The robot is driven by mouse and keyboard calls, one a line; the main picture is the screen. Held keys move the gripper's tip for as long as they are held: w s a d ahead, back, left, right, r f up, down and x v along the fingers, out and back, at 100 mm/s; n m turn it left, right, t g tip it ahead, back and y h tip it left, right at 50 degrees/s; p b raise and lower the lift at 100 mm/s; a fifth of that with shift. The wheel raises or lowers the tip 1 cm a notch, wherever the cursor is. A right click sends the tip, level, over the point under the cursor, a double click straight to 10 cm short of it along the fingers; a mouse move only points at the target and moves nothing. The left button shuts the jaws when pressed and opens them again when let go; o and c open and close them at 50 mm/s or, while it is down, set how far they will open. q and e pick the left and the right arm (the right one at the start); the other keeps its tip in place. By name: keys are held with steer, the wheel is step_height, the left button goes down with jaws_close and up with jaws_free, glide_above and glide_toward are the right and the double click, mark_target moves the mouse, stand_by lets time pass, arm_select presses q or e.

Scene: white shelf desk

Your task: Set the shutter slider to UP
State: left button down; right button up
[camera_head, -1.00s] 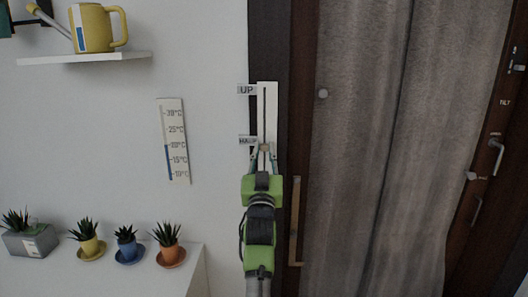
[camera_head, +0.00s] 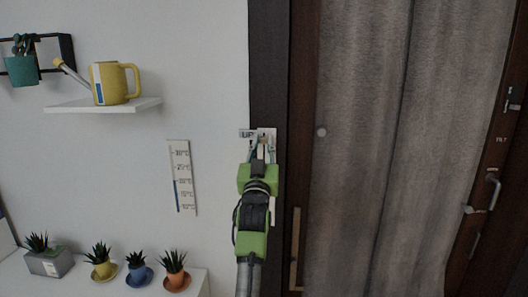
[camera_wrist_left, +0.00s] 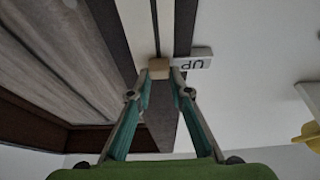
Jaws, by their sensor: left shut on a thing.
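The shutter slider is a pale vertical plate (camera_head: 268,131) on the dark frame post, with an UP label (camera_head: 247,134) at its upper left. My left gripper (camera_head: 262,152) is at the slider's upper part, just below and beside the UP label. In the left wrist view, the gripper (camera_wrist_left: 159,75) is shut on a small tan slider knob (camera_wrist_left: 159,64), which sits in the dark slot level with the UP label (camera_wrist_left: 194,62). My arm hides the lower part of the slider and the HALF label in the head view. My right gripper is not in view.
A thermometer (camera_head: 181,178) hangs on the wall at left. A shelf (camera_head: 128,105) holds a yellow watering can (camera_head: 112,84). Potted succulents stand on a white surface (camera_head: 195,284) below.

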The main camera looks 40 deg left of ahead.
arm_select(q)
steer(key=shift+r, duration=0.9)
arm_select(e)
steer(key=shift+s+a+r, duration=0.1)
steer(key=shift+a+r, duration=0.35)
arm_select(q)
steer(key=shift+r, duration=0.1)
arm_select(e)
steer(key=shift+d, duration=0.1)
arm_select(q)
steer(key=c, duration=2)
jaws_free()
steer(key=shift+c, duration=0.2)
steer(key=shift+o, duration=1)
steer(key=shift+w+a+f, duration=0.1)
steer(key=shift+w+f, duration=0.1)
steer(key=shift+f, duration=0.05)
steer(key=v, duration=1.2)
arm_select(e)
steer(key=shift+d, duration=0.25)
